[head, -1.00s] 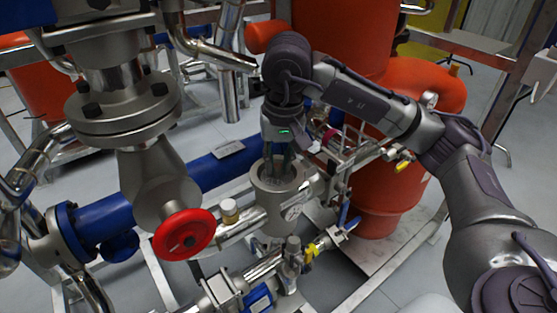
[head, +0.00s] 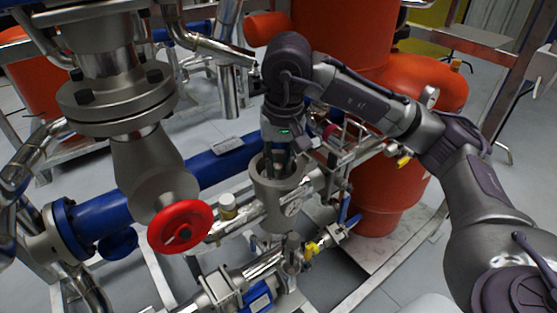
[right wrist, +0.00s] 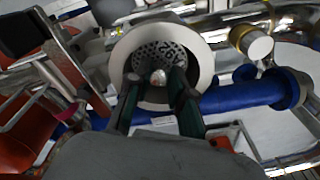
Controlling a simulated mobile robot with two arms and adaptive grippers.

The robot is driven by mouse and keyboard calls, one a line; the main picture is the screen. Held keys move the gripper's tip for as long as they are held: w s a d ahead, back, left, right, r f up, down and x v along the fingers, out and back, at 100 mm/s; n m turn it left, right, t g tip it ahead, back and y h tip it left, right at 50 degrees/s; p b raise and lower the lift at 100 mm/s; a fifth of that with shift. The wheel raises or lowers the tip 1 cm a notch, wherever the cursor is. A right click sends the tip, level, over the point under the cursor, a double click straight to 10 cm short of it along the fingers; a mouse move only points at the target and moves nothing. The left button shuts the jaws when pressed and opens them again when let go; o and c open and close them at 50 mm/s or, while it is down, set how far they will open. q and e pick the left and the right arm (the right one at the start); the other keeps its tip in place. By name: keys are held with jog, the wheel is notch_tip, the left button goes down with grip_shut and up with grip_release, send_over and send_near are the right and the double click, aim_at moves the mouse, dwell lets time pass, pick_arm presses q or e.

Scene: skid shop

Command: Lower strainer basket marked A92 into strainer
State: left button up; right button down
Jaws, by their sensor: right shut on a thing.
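The strainer (head: 276,205) is a grey upright cylinder with an open round top, near the middle of the head view. Its pale rim (right wrist: 207,68) shows as a ring in the right wrist view. The strainer basket (right wrist: 162,55), a perforated metal piece with a small bright knob-like part, sits inside that ring. My right gripper (head: 280,175) points straight down, with its fingers in the strainer's mouth. In the right wrist view the gripper (right wrist: 160,85) is shut on the basket's top part. The basket's depth and its A92 mark cannot be made out. My left gripper is not in view.
A red handwheel (head: 180,226) on a grey valve stands left of the strainer. A blue pipe (head: 215,167) runs behind it. A large orange tank (head: 345,50) stands behind my right arm.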

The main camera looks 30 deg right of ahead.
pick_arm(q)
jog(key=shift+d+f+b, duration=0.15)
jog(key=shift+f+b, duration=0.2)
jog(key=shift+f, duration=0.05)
pick_arm(e)
jog(key=shift+f, duration=0.25)
jog(key=c, duration=0.7)
grip_release()
jog(key=shift+a, duration=0.1)
jog(key=shift+o, duration=0.2)
jog(key=shift+r+p, duration=1)
jog(key=shift+r, duration=0.5)
jog(key=shift+r+p, duration=1.5)
jog(key=shift+r, duration=0.85)
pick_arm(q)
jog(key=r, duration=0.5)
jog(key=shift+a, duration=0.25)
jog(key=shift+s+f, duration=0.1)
pick_arm(e)
jog(key=shift+f, duration=0.1)
